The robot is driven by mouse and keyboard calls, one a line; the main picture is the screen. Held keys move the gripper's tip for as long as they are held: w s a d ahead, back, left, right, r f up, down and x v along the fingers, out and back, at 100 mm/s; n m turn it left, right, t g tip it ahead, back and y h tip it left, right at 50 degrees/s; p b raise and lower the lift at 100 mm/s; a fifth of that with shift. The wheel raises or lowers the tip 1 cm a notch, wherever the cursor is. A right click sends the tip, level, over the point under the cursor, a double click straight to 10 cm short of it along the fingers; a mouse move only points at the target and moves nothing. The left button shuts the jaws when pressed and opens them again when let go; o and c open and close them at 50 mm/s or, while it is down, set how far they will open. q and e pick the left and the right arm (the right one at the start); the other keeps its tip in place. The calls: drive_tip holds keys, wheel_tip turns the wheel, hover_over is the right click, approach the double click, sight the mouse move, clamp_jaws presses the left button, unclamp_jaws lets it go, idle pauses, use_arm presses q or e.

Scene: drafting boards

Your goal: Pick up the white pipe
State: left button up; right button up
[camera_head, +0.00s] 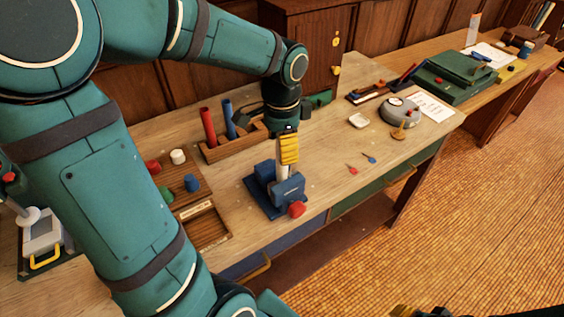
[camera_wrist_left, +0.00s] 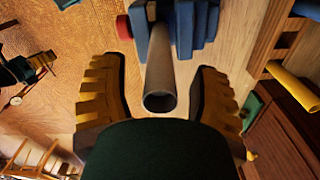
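The white pipe (camera_head: 283,173) stands upright in a blue vise (camera_head: 276,190) on the wooden bench. Its open upper end shows in the left wrist view (camera_wrist_left: 160,85). My left gripper (camera_head: 288,156) points down over the pipe from above. Its yellow ribbed fingers are open on either side of the pipe's end, with a gap on both sides in the left wrist view. The vise's jaws hide the pipe's lower end. My right gripper (camera_head: 412,311) shows only as a yellow and dark piece at the bottom edge; its opening is hidden.
A wooden rack (camera_head: 232,146) with red and blue tubes stands behind the vise. Small red, white, blue and green caps lie to the left by a wooden tray (camera_head: 206,229). A round grey device (camera_head: 399,111) and small darts lie to the right, with bare bench around them.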

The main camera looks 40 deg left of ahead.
use_arm(q)
clamp_jaws()
